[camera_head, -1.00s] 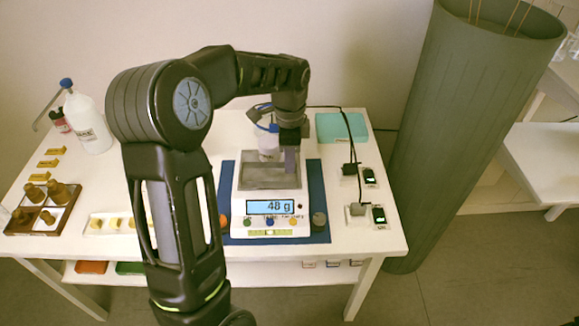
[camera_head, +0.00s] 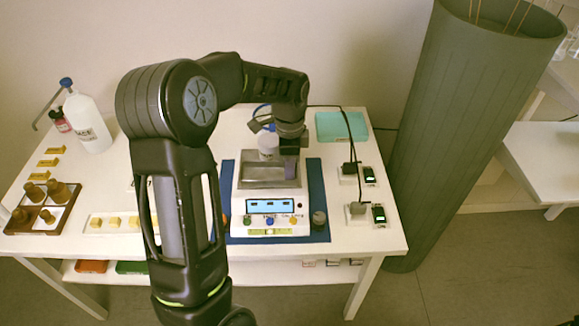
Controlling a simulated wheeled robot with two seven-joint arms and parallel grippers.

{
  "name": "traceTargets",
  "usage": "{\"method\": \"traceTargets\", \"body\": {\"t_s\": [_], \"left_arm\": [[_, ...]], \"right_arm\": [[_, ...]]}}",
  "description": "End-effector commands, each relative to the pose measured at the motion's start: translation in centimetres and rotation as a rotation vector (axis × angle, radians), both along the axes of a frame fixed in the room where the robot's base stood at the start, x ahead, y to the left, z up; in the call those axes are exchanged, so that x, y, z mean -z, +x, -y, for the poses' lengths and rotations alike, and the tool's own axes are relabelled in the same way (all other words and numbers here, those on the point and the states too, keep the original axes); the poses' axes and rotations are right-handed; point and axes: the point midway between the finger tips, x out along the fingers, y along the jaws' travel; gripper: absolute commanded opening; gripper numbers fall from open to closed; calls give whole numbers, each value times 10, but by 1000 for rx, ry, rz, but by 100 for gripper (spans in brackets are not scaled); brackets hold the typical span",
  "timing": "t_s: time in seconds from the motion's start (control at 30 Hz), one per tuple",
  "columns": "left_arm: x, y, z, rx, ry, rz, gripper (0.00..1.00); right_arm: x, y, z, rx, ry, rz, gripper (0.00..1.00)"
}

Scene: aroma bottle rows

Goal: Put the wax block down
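My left arm crosses in front of the table, and my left gripper (camera_head: 275,140) hangs over the back of a white scale (camera_head: 270,205). A whitish round vessel (camera_head: 267,146) shows beside the fingers, above the scale's grey pan (camera_head: 268,174). A dull greyish finger or piece (camera_head: 290,168) hangs down at its right. I cannot tell whether the fingers hold anything. Small pale yellow blocks (camera_head: 115,222), probably wax, sit on a white tray at the left, partly hidden by my arm. The scale's blue display is lit, its reading too small to make out. My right gripper is not in view.
A white bottle (camera_head: 88,122) and a brown tray (camera_head: 25,225) with amber bottles stand at the left. A tall grey-green cylinder (camera_head: 465,130) stands right of the table.

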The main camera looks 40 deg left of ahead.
Motion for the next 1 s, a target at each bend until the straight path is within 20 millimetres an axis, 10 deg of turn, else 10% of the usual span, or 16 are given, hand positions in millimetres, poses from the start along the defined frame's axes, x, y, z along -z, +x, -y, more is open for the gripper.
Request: {"method": "traceTargets", "body": {"t_s": [0.7,1.0], "left_arm": [[-109,1,0,1,1,3,30],[-124,0,0,1,0,0,30]], "right_arm": [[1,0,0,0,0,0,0],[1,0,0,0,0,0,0]]}}
